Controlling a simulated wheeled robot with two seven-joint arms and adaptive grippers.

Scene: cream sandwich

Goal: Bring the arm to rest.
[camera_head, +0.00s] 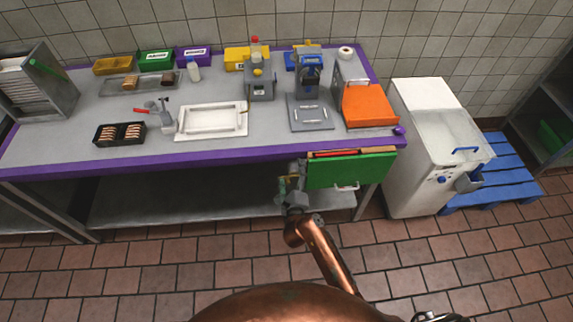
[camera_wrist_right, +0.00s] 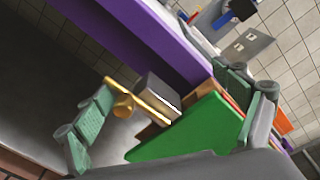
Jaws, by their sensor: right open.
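My right arm, copper-coloured, rises from the bottom of the head view to my right gripper (camera_head: 290,184), which is below the table's purple front edge, just left of the open green-fronted drawer (camera_head: 350,171). In the right wrist view the green-padded fingers of my right gripper (camera_wrist_right: 165,82) are spread wide. A gold bar with a knob (camera_wrist_right: 124,105) and a grey block (camera_wrist_right: 158,94) show between or beyond the fingers. I cannot tell whether they touch. The green drawer front (camera_wrist_right: 185,130) shows close beside the right-hand finger. My left gripper is out of view.
The table (camera_head: 60,150) carries a white tray (camera_head: 212,119), a black tray (camera_head: 119,133), a blue-headed device (camera_head: 310,80) and an orange box (camera_head: 368,106). A white cabinet (camera_head: 425,130) and blue pallet (camera_head: 495,170) stand right. The tiled floor (camera_head: 140,275) at front left is clear.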

